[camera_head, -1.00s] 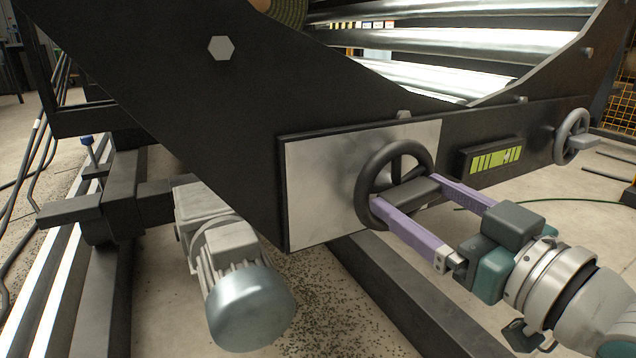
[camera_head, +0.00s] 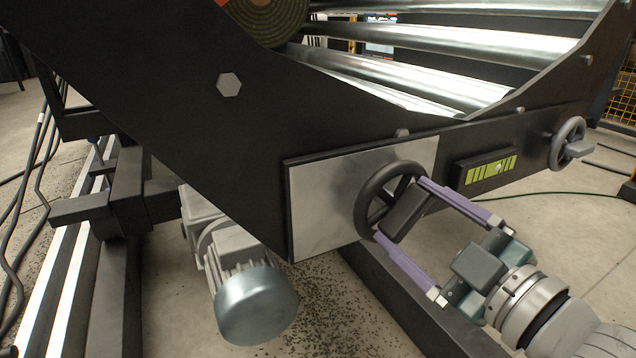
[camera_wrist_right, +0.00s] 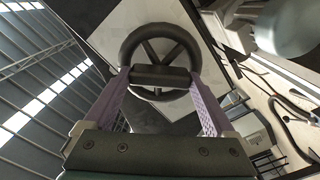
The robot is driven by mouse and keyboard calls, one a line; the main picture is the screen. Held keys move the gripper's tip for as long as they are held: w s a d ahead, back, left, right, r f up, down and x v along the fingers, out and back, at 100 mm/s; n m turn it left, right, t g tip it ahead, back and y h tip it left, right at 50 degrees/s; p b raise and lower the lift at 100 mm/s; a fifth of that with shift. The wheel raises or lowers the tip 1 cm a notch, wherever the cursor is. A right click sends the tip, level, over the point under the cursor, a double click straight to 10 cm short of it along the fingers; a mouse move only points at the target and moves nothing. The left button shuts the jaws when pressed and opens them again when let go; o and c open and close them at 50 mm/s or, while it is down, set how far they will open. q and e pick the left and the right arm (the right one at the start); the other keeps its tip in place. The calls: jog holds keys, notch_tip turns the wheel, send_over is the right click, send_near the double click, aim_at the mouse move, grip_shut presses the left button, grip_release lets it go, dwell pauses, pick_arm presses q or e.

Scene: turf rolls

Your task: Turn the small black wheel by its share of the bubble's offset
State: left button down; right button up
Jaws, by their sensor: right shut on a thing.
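The small black wheel (camera_head: 371,196) stands out from a bare metal plate on the dark frame, with a thick black grip bar (camera_head: 406,211) across its front. My right gripper (camera_head: 401,209) is shut on this bar, one purple finger on each side; the bar sits tilted in the head view. In the right wrist view the black wheel (camera_wrist_right: 160,32) is straight ahead, with the bar between my fingers. The bubble level (camera_head: 482,173) is a green window with dark lines, right of the wheel; its pale bubble seems right of the middle. My left gripper is not in view.
A grey wheel (camera_head: 568,146) sits at the frame's right end. A motor (camera_head: 255,303) hangs below the plate on the left. Shiny rollers (camera_head: 440,48) and a turf roll (camera_head: 268,18) lie above. A dark beam (camera_head: 400,290) runs under the wheel.

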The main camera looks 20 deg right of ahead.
dwell(0.3)
jog(key=o, duration=1.1)
jog(key=shift+c, duration=0.2)
jog(key=shift+s, duration=0.1)
jog(key=shift+s+p, duration=0.35)
jog(key=shift+s, duration=0.05)
jog(key=s+p, duration=0.3)
jog(key=s, duration=0.6)
jog(key=shift+d, duration=0.4)
